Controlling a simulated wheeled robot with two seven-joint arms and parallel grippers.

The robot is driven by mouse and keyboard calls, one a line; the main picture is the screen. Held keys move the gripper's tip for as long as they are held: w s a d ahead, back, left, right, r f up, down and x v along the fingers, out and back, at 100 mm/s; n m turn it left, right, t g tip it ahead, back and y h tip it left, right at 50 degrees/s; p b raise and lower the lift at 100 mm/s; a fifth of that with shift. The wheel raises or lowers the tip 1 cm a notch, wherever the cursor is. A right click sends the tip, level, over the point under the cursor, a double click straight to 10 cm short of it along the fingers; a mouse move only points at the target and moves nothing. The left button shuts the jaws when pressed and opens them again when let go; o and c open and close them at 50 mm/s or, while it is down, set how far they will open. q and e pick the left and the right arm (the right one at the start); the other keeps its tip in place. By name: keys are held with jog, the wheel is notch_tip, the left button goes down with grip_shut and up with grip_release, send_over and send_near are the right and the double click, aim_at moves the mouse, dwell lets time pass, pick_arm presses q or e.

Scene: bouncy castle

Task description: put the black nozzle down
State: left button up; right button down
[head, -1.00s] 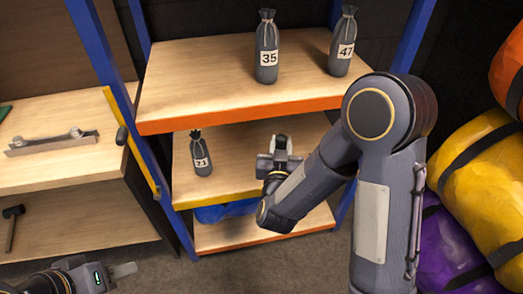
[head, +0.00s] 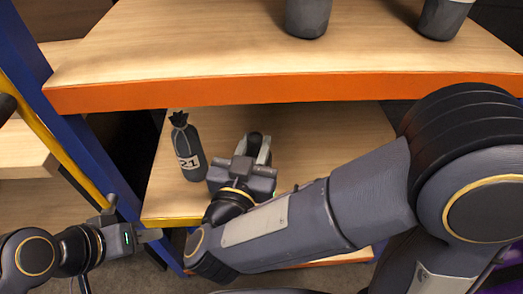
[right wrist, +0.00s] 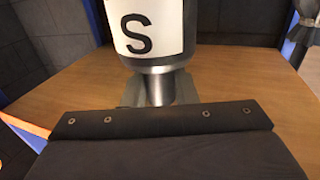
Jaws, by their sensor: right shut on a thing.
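The black nozzle (right wrist: 160,66) is in my right gripper (right wrist: 160,92). In the right wrist view, the fingers are closed around its narrow grey neck, and a white label with an "S" shows above. In the head view, only a dark bit of the nozzle (head: 254,146) shows behind my right gripper (head: 258,158), which is over the middle shelf (head: 320,140). Its contact with the shelf is hidden. My left gripper (head: 138,230) is low at the left, outside the rack; its finger gap is unclear.
A grey bag marked 21 (head: 186,150) stands left of my right gripper on the same shelf. The orange-edged upper shelf (head: 280,92) is close above and holds two bags (head: 308,15). A blue post (head: 75,140) bounds the left. Shelf room shows to the right.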

jog(key=w+a+f+b, duration=0.2)
jog(key=w+f+b, duration=0.3)
jog(key=w+f, duration=0.5)
jog(key=shift+w+f+b, duration=0.3)
jog(key=shift+w+f, duration=0.1)
jog(key=shift+f, duration=0.45)
jog(key=shift+a, duration=0.1)
jog(key=shift+f, duration=0.2)
jog(key=c, duration=1.2)
grip_release()
jog(key=shift+o, duration=0.2)
